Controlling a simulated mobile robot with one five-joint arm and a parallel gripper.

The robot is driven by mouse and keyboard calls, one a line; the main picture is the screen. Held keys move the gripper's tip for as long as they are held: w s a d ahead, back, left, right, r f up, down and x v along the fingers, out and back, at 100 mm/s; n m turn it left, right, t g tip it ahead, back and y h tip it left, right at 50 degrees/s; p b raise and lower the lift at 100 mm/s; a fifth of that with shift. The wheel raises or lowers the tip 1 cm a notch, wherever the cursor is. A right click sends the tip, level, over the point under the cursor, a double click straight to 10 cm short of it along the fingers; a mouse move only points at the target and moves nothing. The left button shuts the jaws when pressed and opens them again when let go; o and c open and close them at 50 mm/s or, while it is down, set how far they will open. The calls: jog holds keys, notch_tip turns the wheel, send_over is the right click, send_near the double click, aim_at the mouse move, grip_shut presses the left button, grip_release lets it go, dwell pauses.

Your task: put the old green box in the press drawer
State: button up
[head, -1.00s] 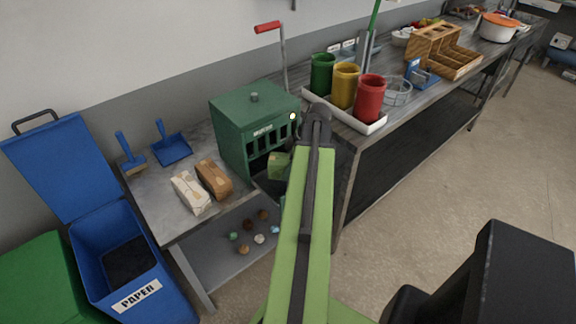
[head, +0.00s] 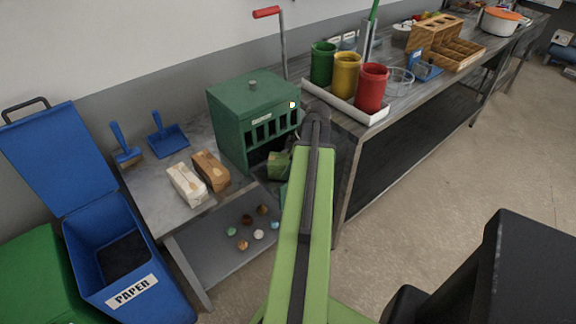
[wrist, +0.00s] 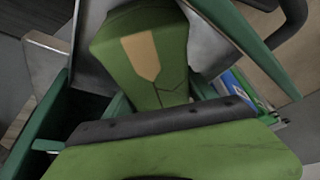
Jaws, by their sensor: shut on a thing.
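The old green box (head: 278,165) is in front of the green press (head: 232,138) in the head view, partly hidden by my arm. In the wrist view the worn green box (wrist: 175,62), with a beige patch and dark cracks, is tilted beyond my gripper's dark edge. My gripper (head: 292,158) is shut on it; its fingertips are mostly hidden. Green drawer-like walls (wrist: 48,128) show below and left of the box in the wrist view. I cannot tell whether the box touches them. In the head view my arm hides most of the drawer area.
A white and a brown wrapped block (head: 210,170) lie left of the press. A blue brush (head: 125,150) and dustpan (head: 168,140) lie behind them. Several small balls rest on the lower shelf (head: 205,262). A blue paper bin (head: 105,245) stands left. A tray of coloured cups (head: 345,108) stands right.

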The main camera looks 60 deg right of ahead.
jog(key=shift+f+b, duration=0.3)
jog(key=shift+f, duration=0.1)
jog(key=o, duration=1.6)
jog(key=p+v, duration=1.6)
jog(key=v, duration=0.1)
jog(key=shift+s+r, duration=0.1)
jog(key=shift+r, duration=0.15)
jog(key=shift+s, duration=0.1)
